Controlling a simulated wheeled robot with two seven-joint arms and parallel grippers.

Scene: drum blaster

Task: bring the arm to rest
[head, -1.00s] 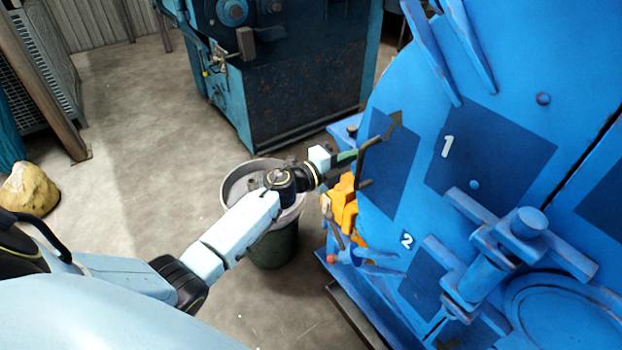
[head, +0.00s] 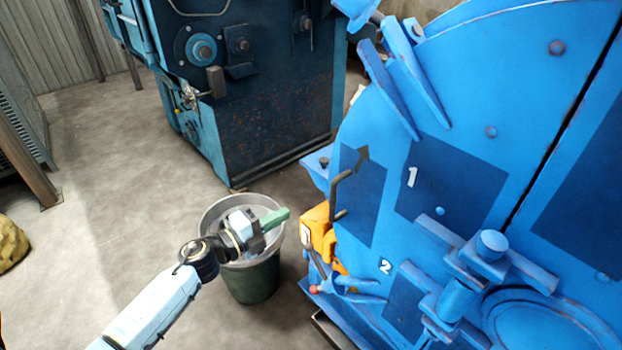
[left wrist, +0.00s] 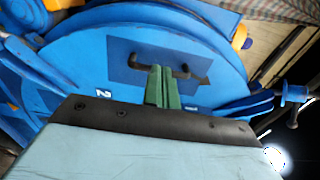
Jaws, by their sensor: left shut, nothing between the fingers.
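My left arm comes in from the bottom left of the head view. Its gripper (head: 276,219) is in front of the bucket's rim in the picture, left of the blue machine and apart from it. Its green fingers are shut together with nothing between them, and they also show in the left wrist view (left wrist: 162,87). The blue drum blaster (head: 463,185) has a dark bent handle (head: 340,190) on its door, and this handle (left wrist: 160,68) shows beyond the fingertips in the left wrist view. My right gripper is not in view.
A dark green bucket (head: 252,283) stands on the floor below the left gripper. A dark blue machine (head: 262,100) stands behind.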

